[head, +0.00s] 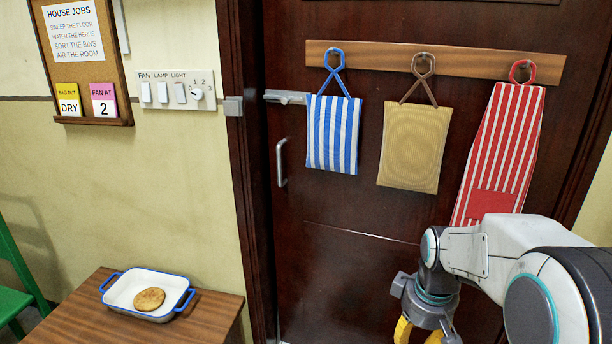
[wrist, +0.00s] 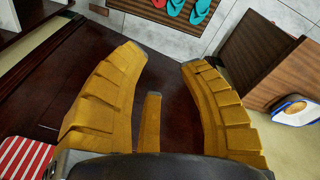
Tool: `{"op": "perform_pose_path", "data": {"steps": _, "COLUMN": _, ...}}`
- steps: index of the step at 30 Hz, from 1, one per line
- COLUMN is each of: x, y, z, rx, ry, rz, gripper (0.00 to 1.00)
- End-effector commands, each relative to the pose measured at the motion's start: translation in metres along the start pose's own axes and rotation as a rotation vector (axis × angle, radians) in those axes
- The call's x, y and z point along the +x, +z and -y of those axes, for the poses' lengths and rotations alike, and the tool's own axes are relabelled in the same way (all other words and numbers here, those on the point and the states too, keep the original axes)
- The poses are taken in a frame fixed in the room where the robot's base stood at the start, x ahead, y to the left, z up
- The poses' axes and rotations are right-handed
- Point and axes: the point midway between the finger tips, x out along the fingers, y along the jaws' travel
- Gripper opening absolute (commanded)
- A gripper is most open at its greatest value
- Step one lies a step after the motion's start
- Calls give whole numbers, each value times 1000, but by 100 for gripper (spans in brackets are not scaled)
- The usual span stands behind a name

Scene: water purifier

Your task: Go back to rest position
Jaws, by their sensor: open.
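My gripper (head: 418,334) hangs low at the lower right of the head view, in front of the dark door, with its yellow fingers partly cut off by the bottom edge. In the wrist view my gripper (wrist: 158,58) has its yellow fingers spread apart, with nothing between them. My arm reaches in from the right edge of the head view and bends down at the wrist. It overlaps the lower part of a red-and-white striped apron (head: 504,140) in the picture.
A blue-striped bag (head: 332,135) and a tan bag (head: 413,147) hang from the door rail (head: 450,60). A wooden table (head: 90,312) at lower left bears a white dish (head: 120,292) with a round bread (head: 149,299). Slippers (wrist: 176,7) lie beyond the fingers.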

Motion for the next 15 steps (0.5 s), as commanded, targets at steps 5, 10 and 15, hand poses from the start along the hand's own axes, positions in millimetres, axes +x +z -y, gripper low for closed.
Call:
{"op": "perform_pose_path", "data": {"steps": 5, "x": -105, "y": 32, "z": 27, "rx": 114, "ry": 19, "rz": -55, "gripper": 38}}
{"op": "perform_pose_path", "data": {"steps": 10, "x": -169, "y": 66, "z": 51, "rx": 220, "ry": 26, "rz": -101, "gripper": 38}}
{"op": "perform_pose_path", "data": {"steps": 15, "x": -209, "y": 94, "z": 69, "rx": 307, "ry": 27, "rz": -139, "gripper": 38}}
